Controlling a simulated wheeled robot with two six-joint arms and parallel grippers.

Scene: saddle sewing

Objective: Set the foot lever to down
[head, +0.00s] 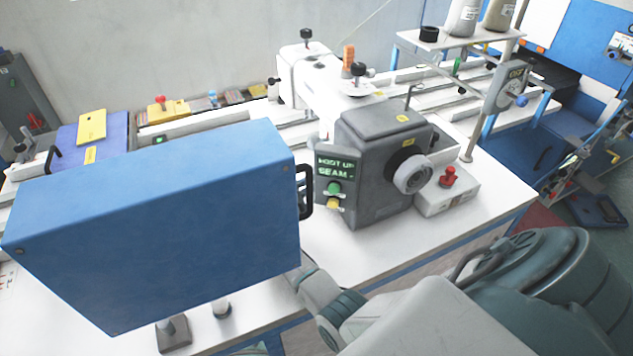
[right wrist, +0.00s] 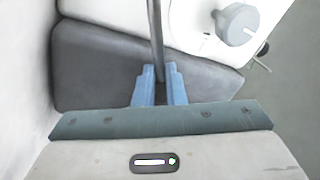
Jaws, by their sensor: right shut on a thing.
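The sewing machine has a white arm (head: 318,82) and a dark grey head (head: 372,140). A small display (head: 337,166) on its front reads "FOOT UP" and "SEAM -". In the right wrist view, my right gripper (right wrist: 158,88) is shut on a thin grey rod (right wrist: 156,40), apparently the foot lever. The rod runs up out of the picture, beside a dark grey body (right wrist: 95,65). My left gripper is not in view.
The large blue box (head: 150,225) with a black handle (head: 305,192) blocks much of the head view. A grey handwheel (head: 413,174) and a red button (head: 448,176) sit right of the machine head. A thread stand (head: 465,45) is behind. White table (head: 480,215) is bare at the right.

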